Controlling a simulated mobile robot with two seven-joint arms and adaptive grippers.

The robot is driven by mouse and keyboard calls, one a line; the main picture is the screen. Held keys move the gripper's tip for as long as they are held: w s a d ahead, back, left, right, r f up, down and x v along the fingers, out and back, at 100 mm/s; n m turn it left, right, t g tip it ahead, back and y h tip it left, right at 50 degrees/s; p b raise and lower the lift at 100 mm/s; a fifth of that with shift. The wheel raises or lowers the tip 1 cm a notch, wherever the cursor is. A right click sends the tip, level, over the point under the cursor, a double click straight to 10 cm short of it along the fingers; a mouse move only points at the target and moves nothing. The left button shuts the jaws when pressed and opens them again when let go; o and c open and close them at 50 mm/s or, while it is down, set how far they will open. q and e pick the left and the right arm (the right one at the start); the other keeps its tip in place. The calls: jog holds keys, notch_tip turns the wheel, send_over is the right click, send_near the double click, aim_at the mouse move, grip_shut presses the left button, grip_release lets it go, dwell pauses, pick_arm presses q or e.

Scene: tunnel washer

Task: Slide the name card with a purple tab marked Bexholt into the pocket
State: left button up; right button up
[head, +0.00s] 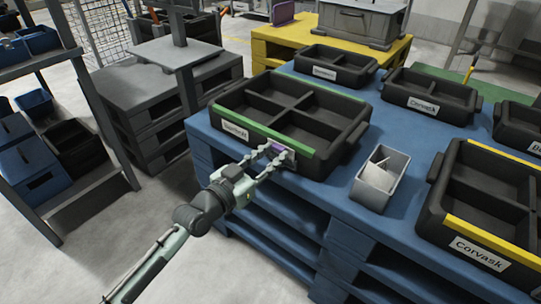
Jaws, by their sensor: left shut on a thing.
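My left gripper (266,162) reaches in from the lower left and is shut on the name card (284,150). The card's purple tab shows between the fingertips, and the rest of the card is mostly hidden by the fingers. The card is at the front wall of a black divided crate with a green strip (262,129), right of that crate's white label (235,130). The pocket is not clearly visible behind the fingers and card. I cannot tell whether the card is inside it. The card's lettering is too small to read. My right gripper is not in view.
The crate stands on a blue pallet (340,213). A small grey bin (377,191) with white cards stands to its right. A yellow-striped crate labelled Corvask (476,254) is at the right. More black crates (336,70) stand behind. A grey shelf (80,188) is at the left.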

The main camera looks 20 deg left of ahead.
pick_arm(q)
jog(key=o, duration=0.9)
jog(key=shift+o, duration=0.2)
jog(key=v, duration=1.2)
jog(key=s+a+f+g+y+p, duration=0.15)
jog(key=f+g, duration=0.25)
jog(key=f, duration=0.4)
jog(key=s+f+g+y+p, duration=0.1)
jog(key=s+f+g+y, duration=0.15)
jog(key=f, duration=0.55)
jog(key=s+a+f+n+g+y, duration=0.1)
jog(key=s+a+f+g, duration=0.1)
jog(key=s, duration=0.3)
jog(key=s+a+f+n+g+y+p, duration=0.1)
jog(key=s+a+f+g+y, duration=0.1)
jog(key=s+f+g, duration=0.3)
jog(key=shift+s+a, duration=0.2)
jog(key=shift+a, duration=0.1)
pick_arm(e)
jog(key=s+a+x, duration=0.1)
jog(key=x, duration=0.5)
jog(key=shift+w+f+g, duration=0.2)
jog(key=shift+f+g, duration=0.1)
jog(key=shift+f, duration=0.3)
pick_arm(q)
jog(key=shift+f, duration=0.1)
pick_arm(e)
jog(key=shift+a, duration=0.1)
